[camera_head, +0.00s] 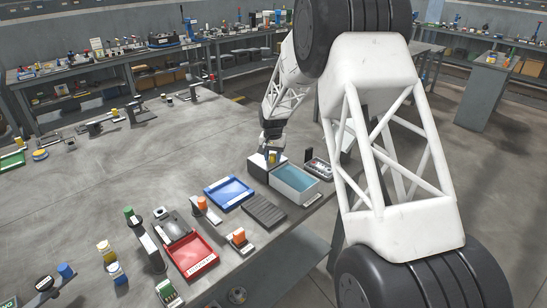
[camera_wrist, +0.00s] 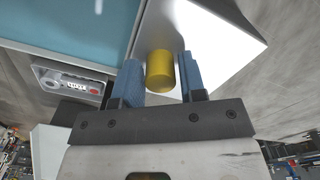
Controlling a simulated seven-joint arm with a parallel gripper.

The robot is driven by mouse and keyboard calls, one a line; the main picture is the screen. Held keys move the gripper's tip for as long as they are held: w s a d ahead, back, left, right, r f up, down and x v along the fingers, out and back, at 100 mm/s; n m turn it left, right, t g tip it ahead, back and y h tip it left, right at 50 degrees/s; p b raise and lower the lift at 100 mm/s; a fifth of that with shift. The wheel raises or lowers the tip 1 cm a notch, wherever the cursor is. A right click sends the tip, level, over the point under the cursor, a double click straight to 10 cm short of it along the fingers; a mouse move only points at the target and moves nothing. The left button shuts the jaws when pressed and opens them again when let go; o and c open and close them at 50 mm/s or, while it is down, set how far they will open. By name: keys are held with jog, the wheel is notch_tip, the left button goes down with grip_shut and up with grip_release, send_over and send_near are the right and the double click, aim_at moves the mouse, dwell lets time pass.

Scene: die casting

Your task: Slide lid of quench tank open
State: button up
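The quench tank (camera_head: 296,196) is a white box near the table's right edge, with teal liquid (camera_head: 296,178) showing in its open top. Its white lid (camera_head: 254,169) sits off to the left of that opening, with a yellow knob (camera_head: 273,157) on it. My gripper (camera_head: 272,152) is at the knob. In the wrist view, the yellow knob (camera_wrist: 160,72) stands between the blue fingers of my gripper (camera_wrist: 160,78); the lid (camera_wrist: 212,40) is behind it and the liquid (camera_wrist: 75,30) lies at left. I cannot tell whether both fingers touch the knob.
A blue tray (camera_head: 229,193), a dark ribbed plate (camera_head: 264,211) and a red tray (camera_head: 191,256) lie left of and in front of the tank. A grey device (camera_head: 318,167) stands behind it. The table's middle left is mostly bare.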

aim_at(273, 155)
jog(key=shift+o, duration=1.3)
jog(key=shift+r, duration=3.9)
